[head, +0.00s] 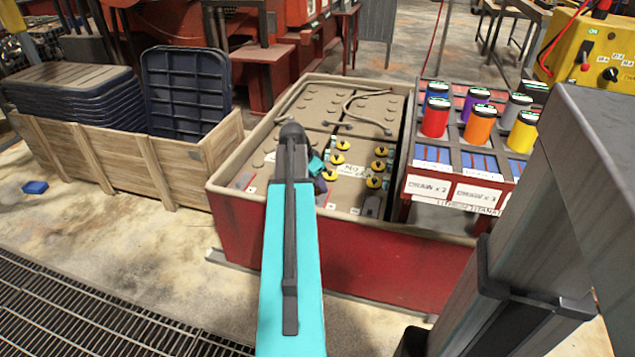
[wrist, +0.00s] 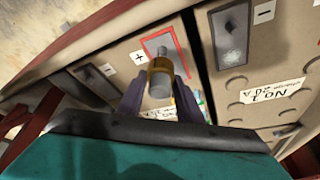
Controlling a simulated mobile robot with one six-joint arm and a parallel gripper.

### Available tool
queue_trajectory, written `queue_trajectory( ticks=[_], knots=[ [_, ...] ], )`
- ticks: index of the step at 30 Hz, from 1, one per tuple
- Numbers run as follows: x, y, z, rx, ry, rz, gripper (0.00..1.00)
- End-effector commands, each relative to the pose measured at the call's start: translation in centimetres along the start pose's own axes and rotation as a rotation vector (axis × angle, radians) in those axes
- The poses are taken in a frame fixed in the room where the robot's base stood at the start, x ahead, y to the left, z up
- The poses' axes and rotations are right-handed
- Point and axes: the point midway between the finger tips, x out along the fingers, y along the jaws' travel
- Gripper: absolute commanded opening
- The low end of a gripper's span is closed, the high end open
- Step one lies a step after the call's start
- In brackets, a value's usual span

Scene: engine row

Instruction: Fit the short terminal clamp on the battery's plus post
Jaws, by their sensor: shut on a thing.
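In the wrist view my gripper (wrist: 160,92) is shut on a small brass-coloured clamp (wrist: 160,73), one dark finger on each side of it. The battery's grey plus post (wrist: 163,52) stands directly beyond the clamp, inside a red-outlined rectangle beside a plus mark. The clamp overlaps the post's near side in the picture; I cannot tell whether it is around the post or just in front of it. In the head view the battery (head: 352,95) sits in a red box, and my arm hides the clamp and the plus post.
Dark minus terminals (wrist: 230,36) lie on either side of the plus post. Yellow round caps (head: 343,146) stand on the battery top. A rack (head: 460,190) of coloured cylinders is at the right. A wooden crate (head: 125,150) with dark trays is at the left.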

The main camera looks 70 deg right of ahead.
Motion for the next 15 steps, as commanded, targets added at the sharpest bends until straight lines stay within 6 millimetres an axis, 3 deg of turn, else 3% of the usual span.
queue_trajectory(
  ticks=[15],
  knots=[
    [1.9,0.1,0.8,0.000,0.000,0.000,0.04]
  ],
)
